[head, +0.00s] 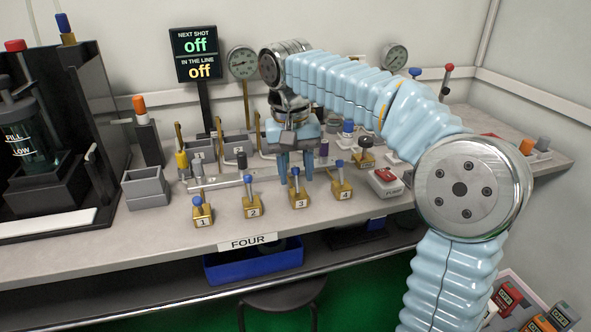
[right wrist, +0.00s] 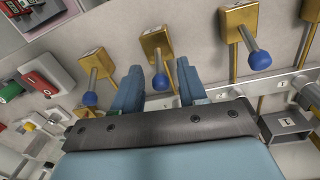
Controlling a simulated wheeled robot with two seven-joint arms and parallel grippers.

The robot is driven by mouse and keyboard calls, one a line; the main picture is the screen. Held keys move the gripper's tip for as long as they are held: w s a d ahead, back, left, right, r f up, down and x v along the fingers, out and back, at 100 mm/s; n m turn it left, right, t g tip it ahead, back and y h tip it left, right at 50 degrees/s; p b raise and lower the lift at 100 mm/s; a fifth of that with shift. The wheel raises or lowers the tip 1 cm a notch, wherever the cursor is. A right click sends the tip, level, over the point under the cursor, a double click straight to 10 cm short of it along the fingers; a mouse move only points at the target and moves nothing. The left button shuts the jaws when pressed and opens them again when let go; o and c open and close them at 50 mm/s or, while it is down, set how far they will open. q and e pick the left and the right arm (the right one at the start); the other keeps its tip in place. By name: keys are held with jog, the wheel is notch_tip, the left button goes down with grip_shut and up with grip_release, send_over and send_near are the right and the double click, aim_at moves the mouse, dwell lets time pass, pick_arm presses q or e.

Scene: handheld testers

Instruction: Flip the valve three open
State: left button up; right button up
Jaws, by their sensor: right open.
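Valve three (head: 301,202) is a brass block labelled 3 on the bench front, with a short blue-tipped handle (head: 295,172) standing up from it. My right gripper (head: 295,179) points down over this valve, its two blue fingers apart. In the right wrist view, the open gripper (right wrist: 158,66) has the blue-tipped handle (right wrist: 160,82) of the middle valve between its fingers, with gaps on both sides. Similar valves 1 (head: 203,216), 2 (head: 253,209) and 4 (head: 344,193) stand in the same row. My left gripper is out of view.
A red-switch box (head: 385,182) stands right of valve 4. Behind the row are a metal rail (head: 225,182), small grey boxes and gauges (head: 242,62). A sign (head: 200,54) reads "off" twice. A grey open box (head: 146,188) stands left. The bench front edge is mostly clear.

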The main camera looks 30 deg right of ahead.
grip_shut()
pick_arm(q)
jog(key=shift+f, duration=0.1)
